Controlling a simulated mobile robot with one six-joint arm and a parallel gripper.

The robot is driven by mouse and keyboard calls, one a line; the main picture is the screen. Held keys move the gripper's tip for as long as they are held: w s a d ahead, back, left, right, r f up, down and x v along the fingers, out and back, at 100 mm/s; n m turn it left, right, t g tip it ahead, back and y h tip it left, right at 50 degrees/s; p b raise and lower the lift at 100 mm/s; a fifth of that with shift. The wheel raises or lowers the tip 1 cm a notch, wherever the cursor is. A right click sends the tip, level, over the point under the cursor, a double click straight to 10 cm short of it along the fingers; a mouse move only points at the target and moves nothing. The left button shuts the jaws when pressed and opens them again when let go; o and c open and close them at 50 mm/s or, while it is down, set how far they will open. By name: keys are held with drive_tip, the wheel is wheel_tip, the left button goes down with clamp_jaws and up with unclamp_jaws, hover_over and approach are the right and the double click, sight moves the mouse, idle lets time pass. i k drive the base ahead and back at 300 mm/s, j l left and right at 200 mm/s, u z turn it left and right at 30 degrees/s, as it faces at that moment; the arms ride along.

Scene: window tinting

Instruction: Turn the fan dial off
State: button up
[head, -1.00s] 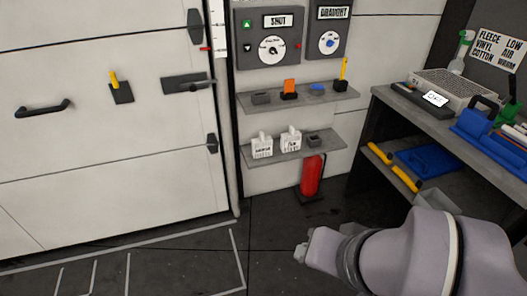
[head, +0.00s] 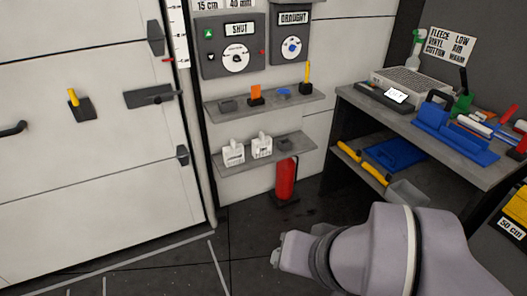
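Two grey control panels hang on the white wall at the upper middle of the head view. The right panel (head: 276,33), labelled DRAUGHT, has a round white dial (head: 291,48) with a blue centre. The left panel (head: 207,62), labelled SHUT, has a white dial (head: 236,60) with a dark knob, a green button and a red spot. The small print around both dials is too small to read, and neither is plainly marked as the fan. My gripper (head: 279,250) is low in front, far below and apart from both panels. Its fingers are too small to judge.
Two grey shelves (head: 300,105) with small items jut out below the panels. A red extinguisher (head: 286,180) stands on the floor beneath. A workbench (head: 350,97) with tools and a grey box stands at right. Dark floor (head: 250,225) is clear before the wall.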

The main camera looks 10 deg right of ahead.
sight(292, 48)
drive_tip(key=i+z, duration=0.15)
drive_tip(key=i, duration=2.55)
drive_tip(key=l, duration=0.1)
